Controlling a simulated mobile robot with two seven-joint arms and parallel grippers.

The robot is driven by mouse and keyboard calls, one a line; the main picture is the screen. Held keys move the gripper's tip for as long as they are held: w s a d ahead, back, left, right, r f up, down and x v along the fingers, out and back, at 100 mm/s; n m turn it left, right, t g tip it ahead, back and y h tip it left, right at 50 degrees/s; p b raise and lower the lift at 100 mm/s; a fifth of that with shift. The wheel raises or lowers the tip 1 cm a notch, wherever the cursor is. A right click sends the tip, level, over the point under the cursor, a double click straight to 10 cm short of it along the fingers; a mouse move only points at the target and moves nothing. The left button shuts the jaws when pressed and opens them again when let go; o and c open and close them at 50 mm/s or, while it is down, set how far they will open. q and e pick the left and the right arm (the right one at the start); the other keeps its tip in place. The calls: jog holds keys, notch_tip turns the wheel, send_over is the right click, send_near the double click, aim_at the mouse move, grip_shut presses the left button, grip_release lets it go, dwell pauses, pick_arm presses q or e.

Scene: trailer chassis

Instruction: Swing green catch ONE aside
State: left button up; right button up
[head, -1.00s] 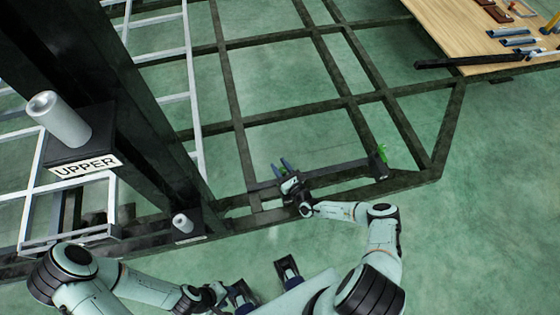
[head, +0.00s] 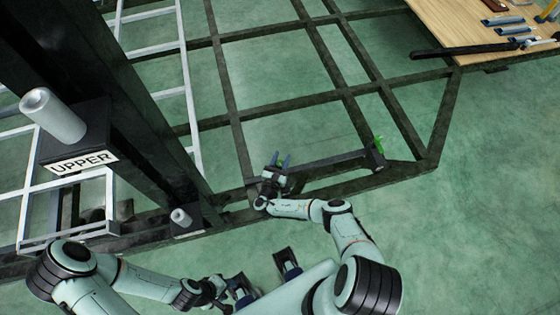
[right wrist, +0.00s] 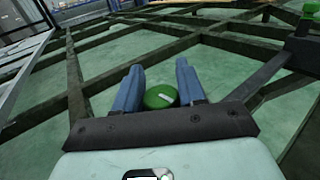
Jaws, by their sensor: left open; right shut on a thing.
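A green round knob (right wrist: 160,96) with a white stroke on top sits between the two blue fingers of my right gripper (right wrist: 160,85) in the right wrist view. In the head view my right gripper (head: 281,161) is shut on this green catch (head: 279,163), at the left end of a dark bar (head: 325,160) near the front of the chassis frame. Another green piece (head: 379,143) stands at the bar's right end; a green knob (right wrist: 312,11) also shows top right in the wrist view. My left gripper (head: 240,290) is low in the head view, open and away from the frame.
Dark chassis beams (head: 300,106) form a grid over the green floor. A thick dark post stands at left, beside a grey cylinder (head: 52,117) on a block labelled UPPER (head: 84,161). A wooden table (head: 470,30) with tools is top right. Floor at right is clear.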

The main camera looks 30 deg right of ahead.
jog(key=shift+s+d+m+g+h+b, duration=0.1)
jog(key=shift+m+g+h+b, duration=0.95)
jog(key=shift+g, duration=0.45)
jog(key=shift+m, duration=0.25)
jog(key=o, duration=1)
